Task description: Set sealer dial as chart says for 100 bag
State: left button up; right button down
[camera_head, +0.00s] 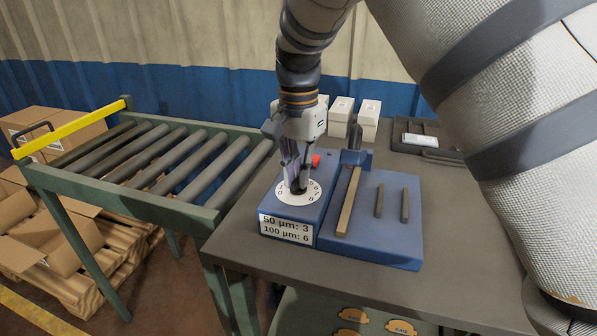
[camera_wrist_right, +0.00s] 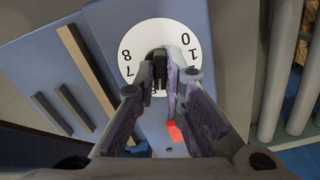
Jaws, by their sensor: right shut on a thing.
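The blue sealer (camera_head: 330,243) stands on the grey table. Its white dial (camera_head: 287,197) has digits around the rim. The chart label (camera_head: 286,229) on its front reads "50 µm: 3" and "100 µm: 6". My right gripper (camera_head: 298,187) points down over the dial and is shut on the dark dial knob (camera_wrist_right: 156,62). In the right wrist view the dial (camera_wrist_right: 143,32) shows 8, 7, 0 and 1; other digits are partly covered by the fingers. I cannot tell which digit the knob points at. My left gripper is not in view.
A red button (camera_head: 316,161) sits behind the dial. A tan bar (camera_head: 348,203) and two dark bars lie on the sealer. White boxes (camera_head: 369,112) and a dark tray (camera_head: 428,141) stand behind. A roller conveyor (camera_head: 150,152) is at the left, with cardboard boxes (camera_head: 45,230) beyond.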

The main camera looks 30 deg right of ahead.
jog(key=m, duration=0.5)
jog(key=shift+m, duration=2.5)
jog(key=c, duration=1.7)
grip_release()
jog(key=shift+r, duration=0.1)
notch_tip(320, 180, up, 12)
jog(key=shift+f, duration=0.1)
